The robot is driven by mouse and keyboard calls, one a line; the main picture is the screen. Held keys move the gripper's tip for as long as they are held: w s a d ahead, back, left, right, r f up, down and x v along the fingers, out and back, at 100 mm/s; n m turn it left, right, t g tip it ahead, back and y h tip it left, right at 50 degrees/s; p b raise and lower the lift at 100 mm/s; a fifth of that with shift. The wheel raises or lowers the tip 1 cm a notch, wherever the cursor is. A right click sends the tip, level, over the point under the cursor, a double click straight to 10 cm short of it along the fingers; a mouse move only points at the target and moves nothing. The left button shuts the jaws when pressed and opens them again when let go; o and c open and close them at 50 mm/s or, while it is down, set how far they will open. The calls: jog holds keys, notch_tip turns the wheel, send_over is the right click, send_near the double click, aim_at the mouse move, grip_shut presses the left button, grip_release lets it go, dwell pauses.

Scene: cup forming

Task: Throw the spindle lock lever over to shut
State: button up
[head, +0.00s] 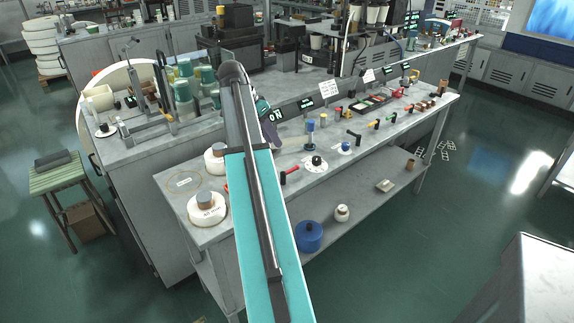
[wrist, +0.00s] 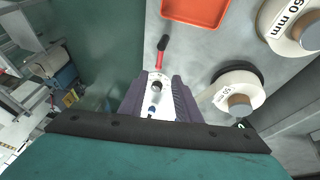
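In the wrist view, a lever (wrist: 161,50) with a red arm and a dark end points away from my gripper. It lies beyond the fingertips, by a white plate with a dark round knob (wrist: 157,86). My gripper (wrist: 158,82) is open, its two dark fingers apart on either side of the plate, with nothing seen held between them. In the head view my gripper (head: 269,130) is partly hidden behind my arm, above the bench. A red-handled lever (head: 291,172) shows right of my arm; I cannot tell if it is the same one. No lock markings are readable.
An orange-red tray (wrist: 213,9) lies beyond. In the head view the bench (head: 325,182) carries a white dial (head: 308,165) and several small levers.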

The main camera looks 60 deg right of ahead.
jog(key=shift+p+x, duration=1.3)
jog(key=shift+x, duration=5.45)
jog(key=shift+s, duration=0.1)
grip_shut()
